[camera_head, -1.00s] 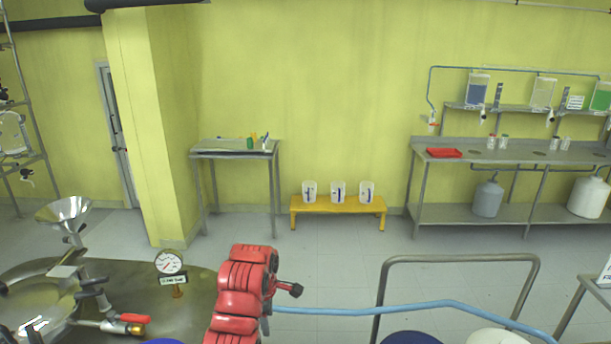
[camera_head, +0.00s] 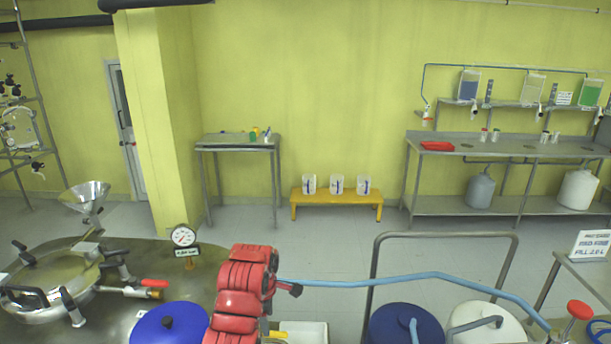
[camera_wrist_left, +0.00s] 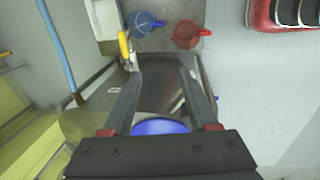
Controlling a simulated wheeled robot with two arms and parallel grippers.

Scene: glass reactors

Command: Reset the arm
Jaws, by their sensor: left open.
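My red left arm (camera_head: 240,295) stands up at the bottom centre of the head view, over the right edge of the steel vessel top. Its jaws are hard to make out there. In the left wrist view my left gripper (camera_wrist_left: 159,75) shows its two dark fingers spread apart with nothing held between them. Beneath the fingers are a steel surface and part of a blue lid (camera_wrist_left: 160,127). The blue lid also shows in the head view (camera_head: 168,324), left of the arm. My right gripper is in neither view.
A steel reactor top with a funnel (camera_head: 84,193), a gauge (camera_head: 184,236) and a red-handled valve (camera_head: 155,283) lies left of the arm. A blue hose (camera_head: 400,280) runs right, past a metal rail (camera_head: 445,235). A blue drum (camera_head: 405,325) stands at right.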

